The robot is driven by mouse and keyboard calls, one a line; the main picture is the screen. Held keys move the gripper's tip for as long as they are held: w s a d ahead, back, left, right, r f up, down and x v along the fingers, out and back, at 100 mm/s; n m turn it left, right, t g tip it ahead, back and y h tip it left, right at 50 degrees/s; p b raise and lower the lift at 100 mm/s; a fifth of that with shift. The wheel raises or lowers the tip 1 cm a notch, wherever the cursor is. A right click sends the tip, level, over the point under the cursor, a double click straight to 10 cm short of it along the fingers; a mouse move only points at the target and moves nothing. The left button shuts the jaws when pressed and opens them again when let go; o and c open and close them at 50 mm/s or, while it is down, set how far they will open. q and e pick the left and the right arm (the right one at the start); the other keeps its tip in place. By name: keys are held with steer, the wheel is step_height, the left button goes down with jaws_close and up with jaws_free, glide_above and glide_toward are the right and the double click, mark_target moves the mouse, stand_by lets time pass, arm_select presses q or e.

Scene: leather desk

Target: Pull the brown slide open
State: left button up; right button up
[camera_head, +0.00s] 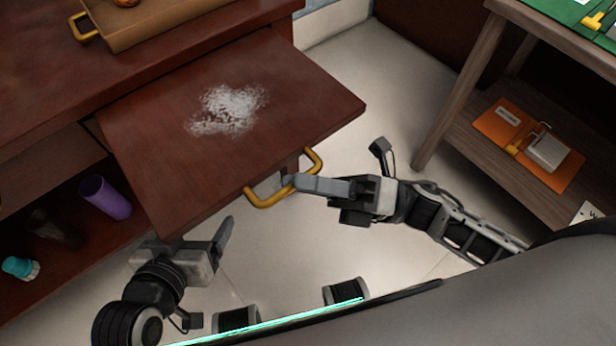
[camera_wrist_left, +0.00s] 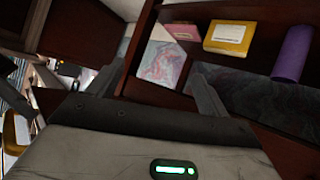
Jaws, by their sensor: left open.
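The brown slide (camera_head: 165,125) is a reddish-brown board standing well out from the desk, with a white powdery patch (camera_head: 228,108) on top. Its yellow handle (camera_head: 266,199) is on the front edge. My right gripper (camera_head: 292,184) is at the middle of this handle, its fingers closed around the bar. My left gripper (camera_head: 222,238) is below the slide's near corner, apart from it and empty. In the left wrist view its fingers (camera_wrist_left: 155,80) stand wide apart, facing the shelf under the desk.
The desk top (camera_head: 50,90) carries a brown tray (camera_head: 160,22) with yellow handles. A purple cylinder (camera_head: 105,197) and a teal-capped item (camera_head: 20,267) are on the shelf below. A wooden rack (camera_head: 452,100) with an orange board (camera_head: 500,138) stands at right. Pale floor (camera_head: 390,75) lies between.

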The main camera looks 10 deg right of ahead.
stand_by(0.3)
arm_select(q)
steer(key=f+b, duration=0.1)
steer(key=d+f, duration=0.1)
steer(key=f, duration=0.1)
steer(key=shift+f+g+b, duration=0.2)
steer(key=shift+g+b, duration=0.2)
arm_select(e)
steer(key=v, duration=1.6)
arm_select(q)
steer(key=shift+w+a, duration=0.1)
